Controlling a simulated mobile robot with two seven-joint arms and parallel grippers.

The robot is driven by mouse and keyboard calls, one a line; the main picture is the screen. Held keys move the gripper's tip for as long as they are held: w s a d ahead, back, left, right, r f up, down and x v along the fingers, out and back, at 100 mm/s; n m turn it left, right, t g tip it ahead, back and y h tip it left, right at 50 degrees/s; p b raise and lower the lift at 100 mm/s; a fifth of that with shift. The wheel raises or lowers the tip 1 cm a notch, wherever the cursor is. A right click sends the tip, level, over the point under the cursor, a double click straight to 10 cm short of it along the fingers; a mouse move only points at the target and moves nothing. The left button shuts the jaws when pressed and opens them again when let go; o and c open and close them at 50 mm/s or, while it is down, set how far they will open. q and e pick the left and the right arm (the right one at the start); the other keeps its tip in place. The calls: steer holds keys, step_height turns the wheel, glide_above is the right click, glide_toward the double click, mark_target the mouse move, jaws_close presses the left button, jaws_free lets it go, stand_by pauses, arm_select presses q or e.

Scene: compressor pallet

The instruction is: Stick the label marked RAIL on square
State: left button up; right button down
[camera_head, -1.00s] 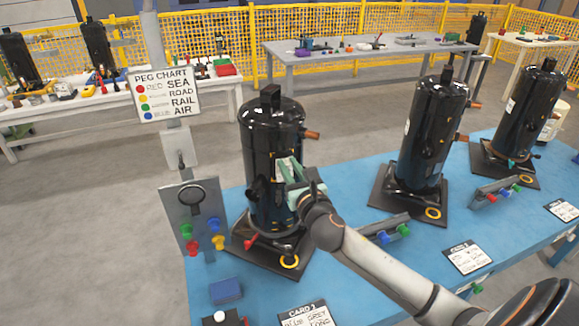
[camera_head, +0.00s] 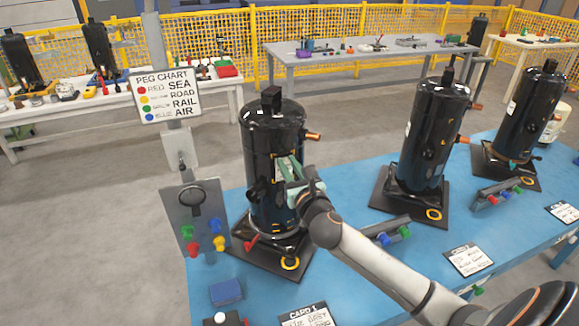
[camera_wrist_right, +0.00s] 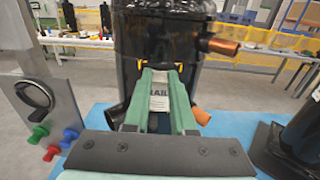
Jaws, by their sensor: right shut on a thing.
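My right gripper (camera_head: 290,170) is at the front of the nearest black compressor (camera_head: 268,130). In the right wrist view, its green fingers (camera_wrist_right: 158,72) point at the compressor's dark body (camera_wrist_right: 155,40). They are shut on a pale label (camera_wrist_right: 158,98) marked RAIL, which looks upright and roughly square to the body. I cannot tell whether the label touches the surface. In the head view the gripper partly covers that part of the compressor. My left gripper is not in view.
A grey panel (camera_head: 178,215) with coloured pegs stands left of the compressor, under a PEG CHART sign (camera_head: 165,95). Copper stubs (camera_wrist_right: 222,46) stick out at the compressor's right. A blue block (camera_head: 226,292) and cards lie on the blue table (camera_head: 340,285). Another compressor (camera_head: 430,140) stands to the right.

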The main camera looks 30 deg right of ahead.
steer(key=shift+w+d, duration=0.1)
steer(key=shift+w, duration=0.1)
steer(key=c, duration=0.7)
jaws_free()
steer(key=shift+s, duration=0.15)
steer(key=shift+b+v, duration=0.75)
steer(key=shift+v, duration=5.4)
